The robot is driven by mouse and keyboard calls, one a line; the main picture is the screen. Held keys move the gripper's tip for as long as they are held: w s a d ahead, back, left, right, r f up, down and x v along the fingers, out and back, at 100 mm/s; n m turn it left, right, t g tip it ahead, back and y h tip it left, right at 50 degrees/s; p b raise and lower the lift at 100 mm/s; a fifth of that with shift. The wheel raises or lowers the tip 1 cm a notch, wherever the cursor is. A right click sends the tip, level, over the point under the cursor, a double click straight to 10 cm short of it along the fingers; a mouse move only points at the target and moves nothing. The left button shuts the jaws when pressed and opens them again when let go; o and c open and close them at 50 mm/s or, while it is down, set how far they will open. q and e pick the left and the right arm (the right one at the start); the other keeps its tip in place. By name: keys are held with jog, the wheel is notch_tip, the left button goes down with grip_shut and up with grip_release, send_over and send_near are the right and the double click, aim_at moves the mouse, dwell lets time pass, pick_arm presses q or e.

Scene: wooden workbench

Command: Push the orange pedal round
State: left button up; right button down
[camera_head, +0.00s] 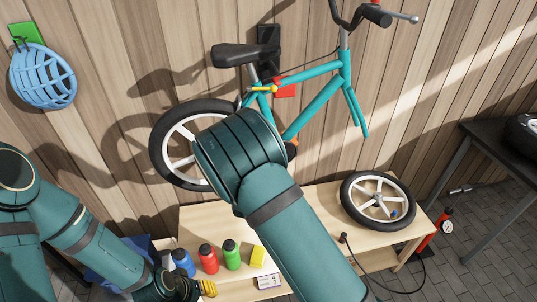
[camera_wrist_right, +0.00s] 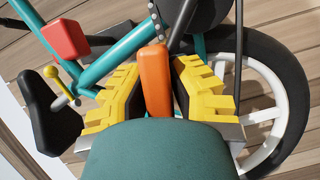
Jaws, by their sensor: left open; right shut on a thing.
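The teal bicycle (camera_head: 322,104) hangs against the wooden wall with no front wheel in its fork. The orange pedal (camera_wrist_right: 155,80) stands between the yellow fingers of my right gripper (camera_wrist_right: 157,92) in the right wrist view; the gripper is shut on it. In the head view only a small orange part of the pedal (camera_head: 292,150) shows beside my right arm, which hides that gripper and the crank area. My left gripper (camera_head: 207,288) is open, low at the bottom left near the bench, with only a yellow fingertip showing clearly.
A loose wheel (camera_head: 349,204) lies on the workbench (camera_head: 317,199). The rear wheel (camera_wrist_right: 291,82) is close to my right gripper.

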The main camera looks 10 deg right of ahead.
jog(key=shift+a+f+n+t+h+b, duration=0.3)
jog(key=shift+a+f+n+b, duration=0.1)
jog(key=shift+f+n, duration=0.45)
jog(key=c, duration=0.9)
grip_release()
jog(key=shift+o, duration=0.2)
jog(key=shift+s+a, duration=0.15)
jog(key=shift+s, duration=0.05)
jog(key=v, duration=1.1)
jog(key=shift+s, duration=0.25)
